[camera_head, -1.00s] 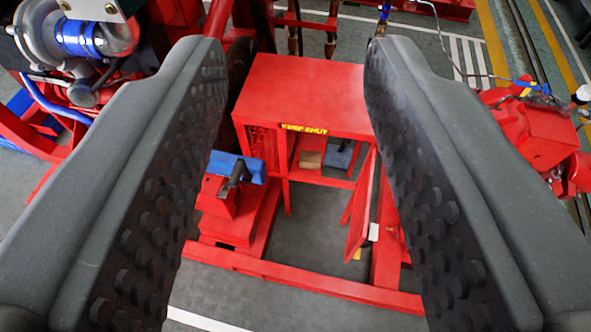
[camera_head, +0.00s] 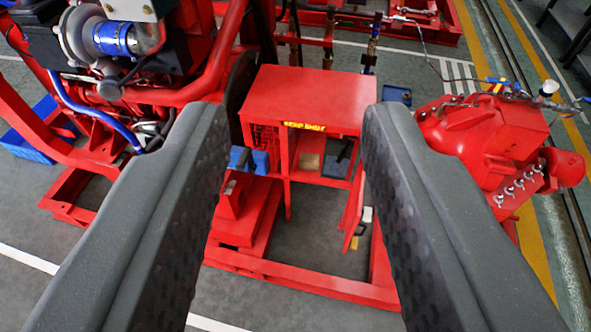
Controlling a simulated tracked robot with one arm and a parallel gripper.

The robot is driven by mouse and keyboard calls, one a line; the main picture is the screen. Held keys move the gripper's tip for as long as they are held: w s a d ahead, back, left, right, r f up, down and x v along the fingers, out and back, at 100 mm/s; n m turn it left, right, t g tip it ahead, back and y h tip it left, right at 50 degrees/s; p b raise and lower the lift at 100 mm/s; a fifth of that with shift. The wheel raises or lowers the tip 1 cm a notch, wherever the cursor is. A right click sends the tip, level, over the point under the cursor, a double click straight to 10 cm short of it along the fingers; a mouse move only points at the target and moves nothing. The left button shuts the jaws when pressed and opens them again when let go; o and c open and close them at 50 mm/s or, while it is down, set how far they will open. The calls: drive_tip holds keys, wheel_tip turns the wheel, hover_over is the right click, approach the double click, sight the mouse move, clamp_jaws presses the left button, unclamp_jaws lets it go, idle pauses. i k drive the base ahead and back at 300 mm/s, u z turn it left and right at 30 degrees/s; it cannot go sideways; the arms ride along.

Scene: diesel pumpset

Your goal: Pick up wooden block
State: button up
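The wooden block (camera_head: 310,161) is a small tan piece inside the red cabinet (camera_head: 308,100), seen through its open front below the yellow label. It lies on the cabinet's inner floor, left of a dark item on a bluish-grey surface (camera_head: 338,160). The red cabinet door (camera_head: 353,208) stands open on the right side. My gripper (camera_head: 297,125) is open and empty, its two dark grey fingers wide apart on either side of the cabinet in the picture. The fingers are well short of the block and touch nothing visible.
Red engine parts with a blue hose (camera_head: 85,112) fill the left. A red pump (camera_head: 490,135) stands at the right. A blue part (camera_head: 261,162) on a red pedestal sits left of the cabinet opening. Red base rails (camera_head: 300,283) run in front; the floor between is clear.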

sight(308, 161)
drive_tip(key=z, duration=0.2)
drive_tip(key=i, duration=0.9)
drive_tip(key=u, duration=0.1)
